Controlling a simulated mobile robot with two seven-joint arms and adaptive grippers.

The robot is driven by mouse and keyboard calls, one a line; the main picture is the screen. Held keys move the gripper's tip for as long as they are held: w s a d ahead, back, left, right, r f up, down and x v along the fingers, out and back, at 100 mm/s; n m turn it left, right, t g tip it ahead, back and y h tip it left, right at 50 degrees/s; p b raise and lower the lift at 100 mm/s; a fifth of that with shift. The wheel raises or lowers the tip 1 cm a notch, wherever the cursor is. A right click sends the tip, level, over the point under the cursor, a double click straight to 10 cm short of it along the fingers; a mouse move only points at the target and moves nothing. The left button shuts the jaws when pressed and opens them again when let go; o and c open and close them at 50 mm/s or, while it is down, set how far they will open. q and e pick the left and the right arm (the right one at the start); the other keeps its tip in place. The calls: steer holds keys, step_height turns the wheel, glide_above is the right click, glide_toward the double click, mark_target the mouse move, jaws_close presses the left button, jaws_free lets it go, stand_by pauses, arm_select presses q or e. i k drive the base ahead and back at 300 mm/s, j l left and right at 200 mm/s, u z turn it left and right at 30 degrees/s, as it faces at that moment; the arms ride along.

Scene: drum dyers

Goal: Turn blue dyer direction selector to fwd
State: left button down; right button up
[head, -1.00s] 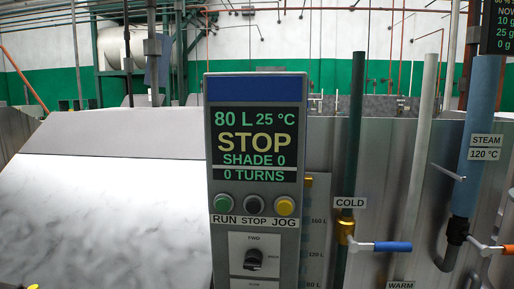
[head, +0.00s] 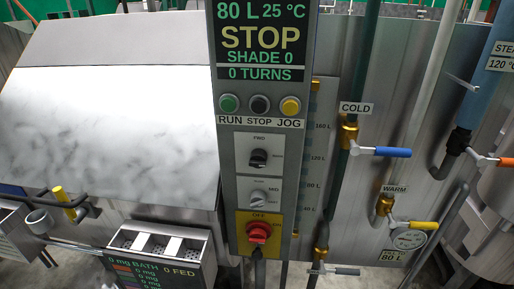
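The dyer's control panel (head: 229,178) stands upright in the middle of the head view. Its direction selector (head: 258,159) is a black knob on a white plate, below the button row. The plate has FWD printed above the knob and a small label to its right that is too small to read. I cannot tell for sure which mark the knob points to. Neither of my grippers is in view, and nothing touches the knob.
Above the selector are green (head: 229,103), black (head: 260,105) and yellow (head: 290,106) buttons. Below are a grey knob (head: 259,198) and a red switch (head: 259,232). Blue-handled (head: 392,152) and yellow-handled (head: 422,226) valves are at right. A dosing box (head: 160,258) juts out lower left.

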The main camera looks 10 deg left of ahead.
mark_target(258, 159)
steer(key=k+l, duration=0.1)
steer(key=l, duration=0.4)
steer(key=k+l+u, duration=0.1)
steer(key=l, duration=0.35)
steer(key=k+l, duration=0.1)
steer(key=l, duration=0.4)
steer(key=k+l+u, duration=0.1)
steer(key=l, duration=0.35)
steer(key=i+j, duration=0.1)
steer(key=i, duration=0.2)
steer(key=z, duration=0.05)
